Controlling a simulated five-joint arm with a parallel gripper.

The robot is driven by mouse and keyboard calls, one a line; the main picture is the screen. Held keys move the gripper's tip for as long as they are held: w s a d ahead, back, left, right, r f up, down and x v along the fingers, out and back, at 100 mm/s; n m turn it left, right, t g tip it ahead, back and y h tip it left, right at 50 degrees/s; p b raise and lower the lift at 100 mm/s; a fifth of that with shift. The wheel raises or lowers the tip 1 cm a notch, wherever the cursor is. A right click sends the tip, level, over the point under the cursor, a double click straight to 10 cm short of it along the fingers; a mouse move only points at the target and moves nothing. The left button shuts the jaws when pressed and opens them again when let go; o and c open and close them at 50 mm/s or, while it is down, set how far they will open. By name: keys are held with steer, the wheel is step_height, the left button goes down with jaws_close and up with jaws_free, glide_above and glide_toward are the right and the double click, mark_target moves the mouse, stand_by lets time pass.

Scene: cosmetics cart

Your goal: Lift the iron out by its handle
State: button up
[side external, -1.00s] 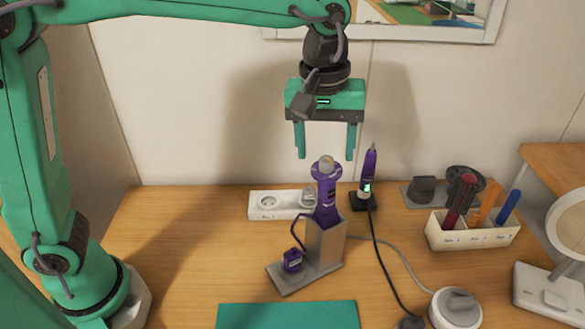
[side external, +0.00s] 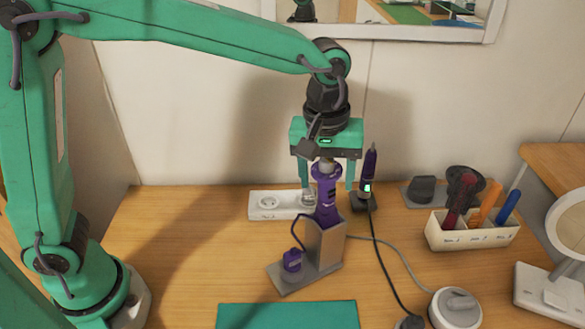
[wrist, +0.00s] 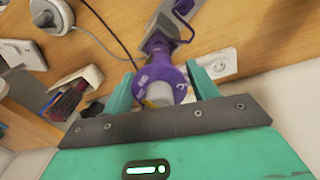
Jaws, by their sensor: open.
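The purple iron (side external: 327,190) stands upright, handle up, in a grey metal holder (side external: 326,247) on the wooden desk. My gripper (side external: 327,187) points down with its jaws open. Its two green fingers are on either side of the iron's upper handle. In the wrist view the round purple handle end (wrist: 160,84) lies between the fingers, with a visible space on each side. The iron's lower part is hidden inside the holder.
A purple device (side external: 368,172) on a black stand is close to my right finger. A white power strip (side external: 270,206) lies behind the holder. An organizer (side external: 470,236) with several tools stands at right. A green mat (side external: 288,315) lies in front. Cables run across the desk.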

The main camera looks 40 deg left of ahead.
steer(key=shift+f, duration=0.6)
steer(key=shift+r, duration=0.1)
steer(key=c, duration=0.8)
step_height(320, 180, up, 16)
steer(key=s+r, duration=0.1)
steer(key=s+d, duration=0.1)
steer(key=d, duration=0.3)
steer(key=s+d, duration=0.1)
steer(key=d, duration=0.3)
steer(key=s+d, duration=0.2)
steer(key=d, duration=0.3)
steer(key=shift+s+f, duration=0.1)
steer(key=shift+f, duration=0.2)
